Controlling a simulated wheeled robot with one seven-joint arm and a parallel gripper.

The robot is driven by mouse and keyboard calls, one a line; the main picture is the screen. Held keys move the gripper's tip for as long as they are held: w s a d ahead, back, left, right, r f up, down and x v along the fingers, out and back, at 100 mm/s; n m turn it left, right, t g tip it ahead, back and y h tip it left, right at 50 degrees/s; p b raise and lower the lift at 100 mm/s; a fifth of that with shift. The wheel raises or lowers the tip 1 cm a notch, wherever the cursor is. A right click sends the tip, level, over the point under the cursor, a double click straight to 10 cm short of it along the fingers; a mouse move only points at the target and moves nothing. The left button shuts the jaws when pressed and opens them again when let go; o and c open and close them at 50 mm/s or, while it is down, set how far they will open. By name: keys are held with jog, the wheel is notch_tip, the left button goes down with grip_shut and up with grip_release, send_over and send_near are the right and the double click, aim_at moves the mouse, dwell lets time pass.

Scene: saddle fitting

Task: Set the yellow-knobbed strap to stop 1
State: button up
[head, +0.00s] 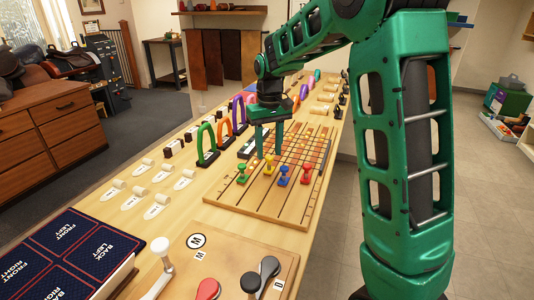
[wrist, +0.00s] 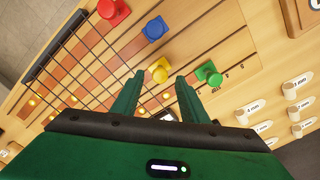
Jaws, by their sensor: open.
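The yellow knob (head: 269,164) stands on the wooden strap board (head: 232,206), between the green knob (head: 242,174) and the blue knob (head: 283,176). A red knob (head: 305,175) is at the right end of the row. My gripper (head: 267,156) is open above the board, fingers pointing down, close to the yellow knob. In the wrist view the yellow knob (wrist: 160,70) shows between and just beyond the fingertips (wrist: 159,78); contact cannot be told. The green knob (wrist: 209,74) is just right of the right finger. Stop numbers on the board are too small to read surely.
Coloured arches, such as the green one (head: 207,143), stand left of the board. Pale pegs with labels (head: 155,208) lie further left. A lever board (head: 205,262) and a dark blue labelled case (head: 75,255) are in front. My arm covers the right side.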

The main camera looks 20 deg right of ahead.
notch_tip(320, 180, up, 9)
jog(key=shift+r, duration=0.15)
jog(key=shift+d, duration=0.1)
dwell(0.5)
jog(key=s+d+f+m, duration=0.2)
jog(key=s+d+f, duration=0.1)
jog(key=s, duration=0.9)
jog(key=s+d+f+m, duration=0.2)
jog(key=s+d+f, duration=0.1)
jog(key=s, duration=0.9)
jog(key=s+d+f+m, duration=0.2)
jog(key=s+d+f, duration=0.1)
jog(key=s, duration=1)
jog(key=shift+f, duration=0.3)
jog(key=shift+d, duration=0.1)
